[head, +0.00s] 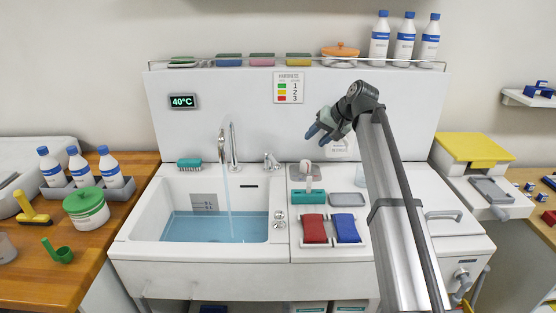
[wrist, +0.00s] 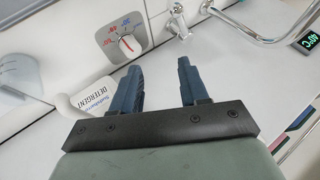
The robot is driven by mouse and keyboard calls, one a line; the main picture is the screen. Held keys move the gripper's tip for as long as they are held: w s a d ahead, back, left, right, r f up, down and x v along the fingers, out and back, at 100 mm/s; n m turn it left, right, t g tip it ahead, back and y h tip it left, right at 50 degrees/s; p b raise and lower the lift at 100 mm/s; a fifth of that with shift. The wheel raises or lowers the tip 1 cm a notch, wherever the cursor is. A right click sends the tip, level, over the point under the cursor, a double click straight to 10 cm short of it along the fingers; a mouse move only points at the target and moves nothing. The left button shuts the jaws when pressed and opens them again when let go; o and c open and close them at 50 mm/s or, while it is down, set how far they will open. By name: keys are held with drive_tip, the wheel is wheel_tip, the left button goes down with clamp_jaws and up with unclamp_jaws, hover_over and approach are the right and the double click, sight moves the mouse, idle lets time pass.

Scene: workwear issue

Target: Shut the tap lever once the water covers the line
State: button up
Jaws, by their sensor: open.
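Water (head: 205,228) stands in the white sink basin (head: 150,210), and a thin stream falls into it from the tall chrome spout (head: 232,145). A short dark mark (head: 248,186) on the basin's back wall is above the water. A grey marked plate (head: 203,202) is also there; I cannot tell which is the line. A small chrome tap fitting (head: 270,162), apparently with the lever, stands right of the spout; it also shows in the wrist view (wrist: 178,22). My gripper (head: 312,132) is open and empty, up and right of this fitting; its fingers (wrist: 160,75) show apart in the wrist view.
A green brush (head: 189,163) lies left of the spout. A display (head: 183,101) reads 40°C.

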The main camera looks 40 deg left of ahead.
sight(276, 162)
drive_tip(key=s+a+n+h, duration=0.2)
drive_tip(key=s+a+n, duration=0.2)
drive_tip(key=a, duration=0.3)
drive_tip(key=x, duration=1.2)
drive_tip(key=shift+s+f, duration=0.2)
drive_tip(key=shift+f, duration=0.25)
drive_tip(key=shift+c, duration=0.2)
clamp_jaws()
